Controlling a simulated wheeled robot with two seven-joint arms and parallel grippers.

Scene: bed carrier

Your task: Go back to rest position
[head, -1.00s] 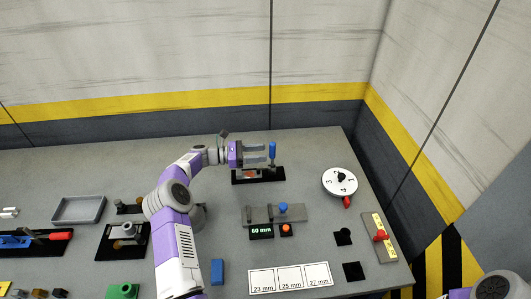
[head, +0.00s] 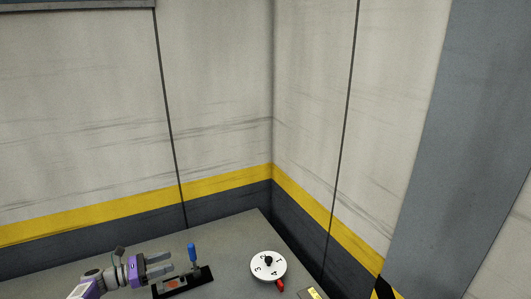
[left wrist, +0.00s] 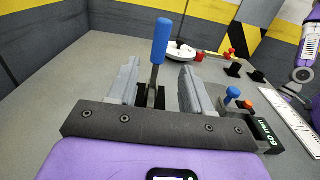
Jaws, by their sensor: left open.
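My left gripper (head: 162,265) is at the lower left of the head view, above the grey bench. Its two fingers are apart with nothing between them. An upright blue handle (head: 192,252) on a black base plate (head: 203,283) stands just beyond the fingertips. In the left wrist view the open left gripper (left wrist: 158,68) points at this blue handle (left wrist: 161,38), which appears between the fingers, apart from both. My right gripper is not in view; a purple link of my right arm (left wrist: 310,48) shows at the right edge there.
A white numbered dial (head: 268,266) with a red pointer lies right of the handle on the grey bench (head: 225,240). Walls with a yellow stripe close off the back and right. In the wrist view a grey fixture with a blue knob (left wrist: 232,94) and a "60 mm" display (left wrist: 268,137) stand right.

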